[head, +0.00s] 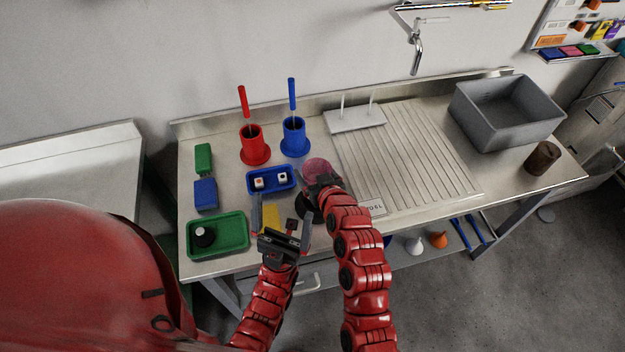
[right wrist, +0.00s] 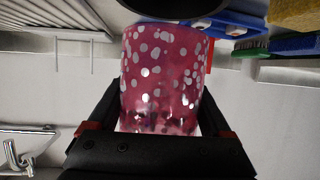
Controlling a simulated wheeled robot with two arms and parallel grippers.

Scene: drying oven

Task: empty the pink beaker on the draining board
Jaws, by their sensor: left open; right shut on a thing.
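The pink beaker (head: 317,166) is in my right gripper, left of the draining board (head: 405,150), a ribbed pale board on the bench. In the right wrist view the beaker (right wrist: 163,75) is see-through pink with pale spots, held between both fingers. Dark specks show near its lower edge in that view; I cannot tell whether they are contents. My right gripper (head: 322,181) is shut on the beaker and partly hides it in the head view. My left gripper (head: 283,226) is open and empty, low in front of the blue tray.
A blue tray (head: 251,187) with two small pale items stands left of the beaker. A green tray (head: 219,252), red pot (head: 254,152) and blue pot (head: 294,143) stand further left. A grey basin (head: 505,118) and brown cup (head: 542,158) are at right.

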